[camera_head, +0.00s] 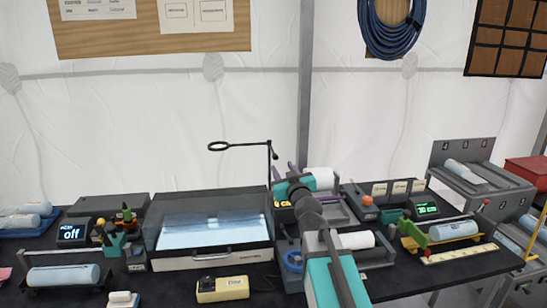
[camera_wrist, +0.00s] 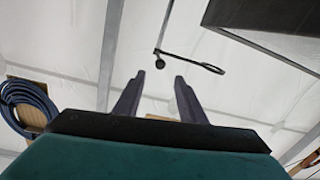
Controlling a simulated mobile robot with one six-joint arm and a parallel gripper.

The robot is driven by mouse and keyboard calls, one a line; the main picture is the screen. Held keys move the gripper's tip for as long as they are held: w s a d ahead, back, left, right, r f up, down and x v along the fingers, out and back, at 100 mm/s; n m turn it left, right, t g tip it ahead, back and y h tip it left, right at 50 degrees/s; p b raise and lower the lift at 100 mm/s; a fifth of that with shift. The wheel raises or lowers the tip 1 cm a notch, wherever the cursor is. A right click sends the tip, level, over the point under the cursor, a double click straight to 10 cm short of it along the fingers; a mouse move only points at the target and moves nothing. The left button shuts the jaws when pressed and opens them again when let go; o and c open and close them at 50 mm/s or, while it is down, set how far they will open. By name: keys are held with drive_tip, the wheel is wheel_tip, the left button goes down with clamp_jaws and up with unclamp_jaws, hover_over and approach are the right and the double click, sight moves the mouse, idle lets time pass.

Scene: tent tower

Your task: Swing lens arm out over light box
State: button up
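The lens arm (camera_head: 245,144) is a thin black rod on an upright post. Its round lens ring (camera_head: 218,146) points left, high above the light box in the picture; its depth over the box is hard to tell. The light box (camera_head: 185,263) has a pale glowing panel and clear, dark-edged sides. My gripper (camera_head: 297,166) is right of the lens post, fingers pointing up. In the wrist view my gripper (camera_wrist: 159,82) has its fingers apart with nothing between them. The lens arm (camera_wrist: 185,58) shows beyond the fingertips there, its ring to the right.
A yellow handheld device (camera_head: 222,289) lies in front of the light box. A tool holder (camera_head: 117,240) stands left of it. A grey tray and a white roll are close to my gripper on the right. The space above the light box looks clear apart from the lens arm.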

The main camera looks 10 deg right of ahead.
sight(275, 158)
drive_tip(key=shift+w+a+p, duration=0.2)
drive_tip(key=shift+w+p, duration=0.45)
drive_tip(key=shift+w, duration=2.25)
drive_tip(key=shift+w+a+p, duration=0.2)
drive_tip(key=shift+w+p, duration=0.4)
drive_tip(key=shift+w, duration=2.25)
clamp_jaws()
drive_tip(key=shift+a, duration=0.15)
